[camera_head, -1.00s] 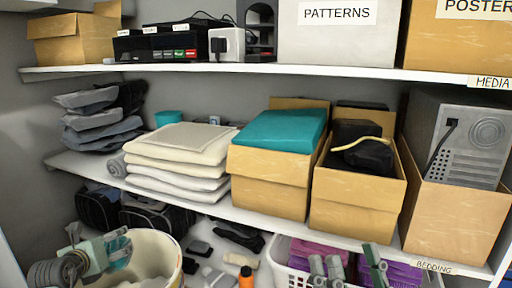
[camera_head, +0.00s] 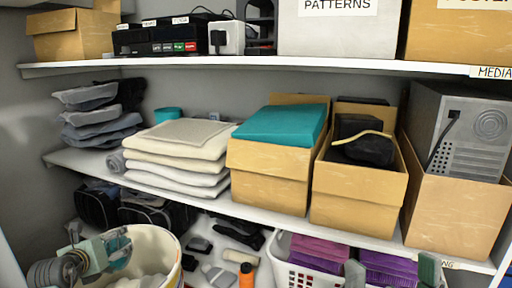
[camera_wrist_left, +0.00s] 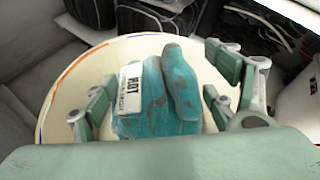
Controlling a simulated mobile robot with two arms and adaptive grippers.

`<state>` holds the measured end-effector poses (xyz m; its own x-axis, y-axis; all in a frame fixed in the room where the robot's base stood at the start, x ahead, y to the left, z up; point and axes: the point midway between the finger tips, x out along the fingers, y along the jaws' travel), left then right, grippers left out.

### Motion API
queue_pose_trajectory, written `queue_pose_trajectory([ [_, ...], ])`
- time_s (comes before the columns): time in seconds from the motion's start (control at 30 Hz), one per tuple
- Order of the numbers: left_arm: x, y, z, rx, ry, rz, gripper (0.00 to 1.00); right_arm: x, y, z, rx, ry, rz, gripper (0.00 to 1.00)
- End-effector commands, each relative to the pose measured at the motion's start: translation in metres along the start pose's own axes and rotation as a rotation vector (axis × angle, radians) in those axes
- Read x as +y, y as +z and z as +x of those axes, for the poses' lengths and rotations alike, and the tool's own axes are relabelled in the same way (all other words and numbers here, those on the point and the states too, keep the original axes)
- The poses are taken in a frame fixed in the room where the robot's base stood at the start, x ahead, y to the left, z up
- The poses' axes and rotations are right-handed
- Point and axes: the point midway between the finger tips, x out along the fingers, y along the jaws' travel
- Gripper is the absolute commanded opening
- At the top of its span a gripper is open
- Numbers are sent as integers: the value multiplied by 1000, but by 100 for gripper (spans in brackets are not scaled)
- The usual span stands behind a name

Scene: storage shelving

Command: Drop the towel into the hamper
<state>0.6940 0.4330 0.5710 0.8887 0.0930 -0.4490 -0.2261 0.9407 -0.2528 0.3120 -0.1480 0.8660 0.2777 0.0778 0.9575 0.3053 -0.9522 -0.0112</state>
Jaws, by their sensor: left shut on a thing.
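A cream round hamper (camera_head: 169,243) stands at the lower left of the head view. Crumpled pale cloth lies inside it. My left gripper (camera_head: 118,250) comes in from the left over its opening. In the left wrist view it is shut on a teal cloth-like thing (camera_wrist_left: 150,98) with a rounded, mitt-like flap and a white label reading "HOT". The hamper rim (camera_wrist_left: 62,82) curves around and behind it. I cannot tell for sure that this teal thing is the towel. My right gripper (camera_head: 392,272) shows at the bottom right with its fingers apart, nothing visible between them.
Folded cream towels (camera_head: 180,150), grey folded cloths (camera_head: 100,118) and cardboard boxes (camera_head: 268,175) fill the middle shelf (camera_head: 180,194). A white basket (camera_head: 302,277) with purple cloths stands below, behind my right gripper. An orange bottle (camera_head: 246,275) and small items lie between hamper and basket.

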Motion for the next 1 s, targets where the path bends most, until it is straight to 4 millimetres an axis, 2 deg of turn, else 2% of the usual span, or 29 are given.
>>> queue_pose_trajectory([
  [0.03, 0, 1, 0, -2, -1, 0, 47, 0, 0, 0, 0, 0, 0, 49],
  [0.07, 0, 1, 0, -2, -1, 0, 79, 0, 0, 0, 0, 0, 0, 49],
  [0.3, 0, 1, 0, -1, 0, 0, 100, 0, 0, 0, -2, 0, 0, 49],
  [0.73, 0, 0, -3, 0, 0, 1, 100, 0, 0, 0, -1, 1, 0, 49],
  [0.87, 0, 0, -15, 0, 0, 1, 100, 0, 0, 0, -1, 1, 0, 49],
  [1.0, 0, 0, -39, -2, 0, 2, 100, 0, 0, 0, -1, 0, 0, 49],
])
